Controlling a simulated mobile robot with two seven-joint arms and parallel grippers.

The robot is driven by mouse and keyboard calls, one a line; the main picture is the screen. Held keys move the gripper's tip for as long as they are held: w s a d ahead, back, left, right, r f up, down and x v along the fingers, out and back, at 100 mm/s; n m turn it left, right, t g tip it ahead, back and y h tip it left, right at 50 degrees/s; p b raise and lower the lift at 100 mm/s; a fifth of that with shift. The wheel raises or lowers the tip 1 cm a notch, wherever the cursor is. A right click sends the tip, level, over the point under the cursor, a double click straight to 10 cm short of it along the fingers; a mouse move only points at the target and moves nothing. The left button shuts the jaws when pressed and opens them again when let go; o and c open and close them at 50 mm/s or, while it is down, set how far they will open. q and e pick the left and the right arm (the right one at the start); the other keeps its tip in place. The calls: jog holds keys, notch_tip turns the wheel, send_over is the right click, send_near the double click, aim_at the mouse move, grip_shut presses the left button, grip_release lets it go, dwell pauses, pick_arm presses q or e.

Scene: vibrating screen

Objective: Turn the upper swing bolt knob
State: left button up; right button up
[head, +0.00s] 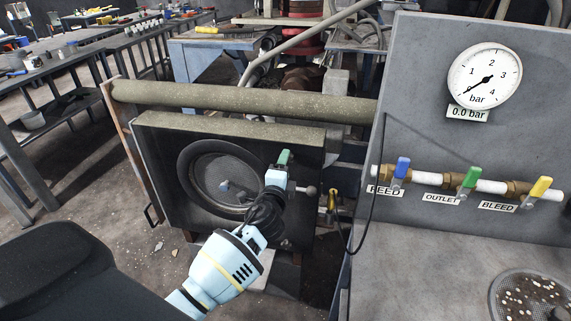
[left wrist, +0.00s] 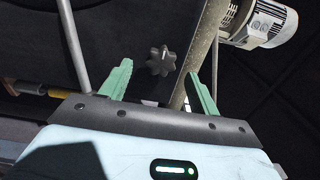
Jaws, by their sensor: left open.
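A dark star-shaped knob (left wrist: 160,61) shows in the left wrist view, beyond the fingertips and between them in the picture. My left gripper (left wrist: 158,72) is open, its two green fingers apart, with nothing held. In the head view my left gripper (head: 282,160) is in front of the right side of the dark square housing (head: 160,165) with a round door (head: 212,180). There the gripper and wrist hide part of the housing's right side, and I cannot pick out the star knob. My right gripper is not in view.
A grey panel at the right carries a pressure gauge (head: 484,76) reading 0.0 bar and blue, green (head: 470,178) and yellow valve handles. A ball-ended lever (head: 307,190) sticks out right of the gripper. A thick horizontal pipe (head: 240,101) runs above the housing.

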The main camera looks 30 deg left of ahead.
pick_arm(q)
jog(key=v, duration=0.5)
jog(key=shift+s+d, duration=0.1)
jog(key=shift+s, duration=0.2)
jog(key=s+d+f+n+g+h, duration=0.2)
jog(key=s+f+n, duration=0.1)
jog(key=s+f, duration=0.55)
jog(key=s+d+f+n+g+h, duration=0.2)
jog(key=s+f+g, duration=0.1)
jog(key=s+f, duration=0.6)
jog(key=s+d+f+n+g+h, duration=0.1)
jog(key=s+f+n, duration=0.3)
jog(key=s, duration=0.6)
jog(key=s+d+f+n+g+h, duration=0.1)
jog(key=s+d+f+n+g, duration=0.1)
jog(key=s, duration=0.8)
notch_tip(320, 180, down, 3)
jog(key=shift+s+d+r+n+g, duration=0.1)
jog(key=shift+s+d+n+g, duration=0.25)
jog(key=shift+d+n, duration=0.65)
jog(key=shift+a, duration=0.15)
